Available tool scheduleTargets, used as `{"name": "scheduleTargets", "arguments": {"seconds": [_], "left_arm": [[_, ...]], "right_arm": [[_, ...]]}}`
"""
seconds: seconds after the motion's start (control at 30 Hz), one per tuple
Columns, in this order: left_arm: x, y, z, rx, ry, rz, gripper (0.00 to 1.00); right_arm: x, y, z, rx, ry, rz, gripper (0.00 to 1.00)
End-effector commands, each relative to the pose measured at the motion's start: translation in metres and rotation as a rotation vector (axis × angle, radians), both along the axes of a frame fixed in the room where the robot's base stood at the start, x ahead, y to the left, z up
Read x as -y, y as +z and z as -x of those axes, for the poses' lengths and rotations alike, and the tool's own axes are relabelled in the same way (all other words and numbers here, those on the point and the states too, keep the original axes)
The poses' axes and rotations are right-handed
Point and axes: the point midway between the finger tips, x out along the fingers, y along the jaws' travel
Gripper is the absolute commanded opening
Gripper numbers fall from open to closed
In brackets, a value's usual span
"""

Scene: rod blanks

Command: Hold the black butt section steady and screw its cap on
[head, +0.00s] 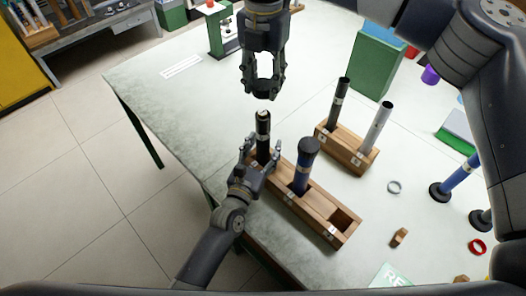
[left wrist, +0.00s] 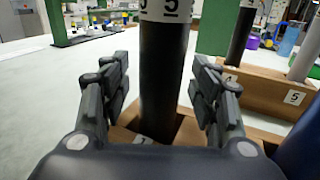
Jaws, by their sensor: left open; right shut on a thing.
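The black butt section (head: 263,132) stands upright in the left slot of the front wooden rack (head: 318,212). In the left wrist view the black butt section (left wrist: 162,75) rises between my fingers, with a white label near the top. My left gripper (head: 262,153) is open, one finger on each side of it, with gaps showing. My right gripper (head: 263,90) is above the section's top end, shut on a small dark piece that looks like the cap, mostly hidden by the fingers. The cap is apart from the section.
A blue section with a dark top (head: 304,165) stands in the rack's middle slot; the right slot is empty. A rear rack (head: 346,151) holds black and silver rods. A grey ring (head: 394,187) and a wooden piece (head: 399,237) lie right.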

Motion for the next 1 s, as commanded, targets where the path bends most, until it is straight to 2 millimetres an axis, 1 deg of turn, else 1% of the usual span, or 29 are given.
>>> {"name": "scheduleTargets", "arguments": {"seconds": [0.13, 0.17, 0.2, 0.27, 0.3, 0.37, 0.4, 0.57, 0.67, 0.9, 1.0], "left_arm": [[0.000, 0.000, 0.000, 0.000, 0.000, 0.000, 0.56], [0.000, 0.000, 0.000, 0.000, 0.000, 0.000, 0.54], [0.000, 0.000, 0.000, 0.000, 0.000, -0.001, 0.45], [0.000, 0.000, 0.000, 0.001, 0.000, -0.001, 0.31], [0.000, 0.000, 0.000, 0.000, 0.000, -0.001, 0.22], [0.000, 0.000, 0.000, 0.000, 0.000, -0.001, 0.09], [0.000, 0.000, 0.000, 0.001, 0.000, -0.001, 0.00], [0.000, 0.000, 0.000, 0.001, 0.000, -0.001, 0.00], [0.000, 0.000, 0.000, 0.001, 0.000, -0.001, 0.00], [0.000, 0.000, 0.000, 0.001, 0.000, -0.001, 0.00], [0.000, 0.000, 0.000, 0.001, 0.000, -0.001, 0.00]], "right_arm": [[0.000, 0.000, 0.000, 0.000, 0.000, 0.000, 0.26], [0.000, 0.000, 0.000, 0.000, 0.000, 0.000, 0.26], [0.000, 0.000, 0.000, 0.000, 0.000, 0.000, 0.26], [0.000, 0.000, 0.000, 0.000, 0.000, 0.000, 0.26], [0.000, 0.000, 0.000, 0.000, 0.000, 0.000, 0.26], [0.000, 0.000, 0.000, 0.000, 0.000, 0.000, 0.26], [0.000, 0.000, 0.000, 0.000, 0.000, 0.000, 0.26], [0.000, -0.002, 0.000, 0.000, 0.000, 0.000, 0.26], [0.000, -0.011, 0.000, -0.003, 0.000, 0.001, 0.26], [0.000, -0.046, 0.000, -0.004, 0.001, 0.002, 0.26], [0.000, -0.050, 0.000, 0.000, 0.000, 0.001, 0.26]]}}
